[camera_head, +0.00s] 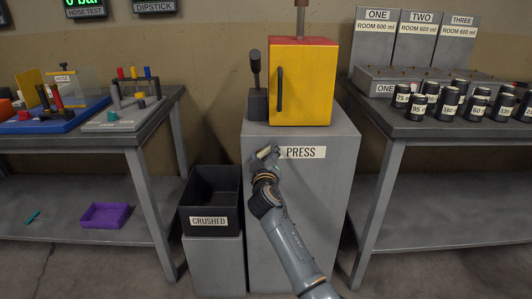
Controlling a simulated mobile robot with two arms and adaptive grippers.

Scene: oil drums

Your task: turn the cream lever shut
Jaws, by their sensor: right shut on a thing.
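I cannot make out a cream lever in the head view. My right gripper (268,152) is in front of the grey press stand (305,190), just left of its PRESS label (301,152). My left gripper is not in view.
A black CRUSHED bin (208,222) stands left of the stand. The left table (75,141) holds a blue tray and peg racks. The right table (400,121) holds several black cans and ROOM boxes. A purple tray (105,215) lies on the left lower shelf.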

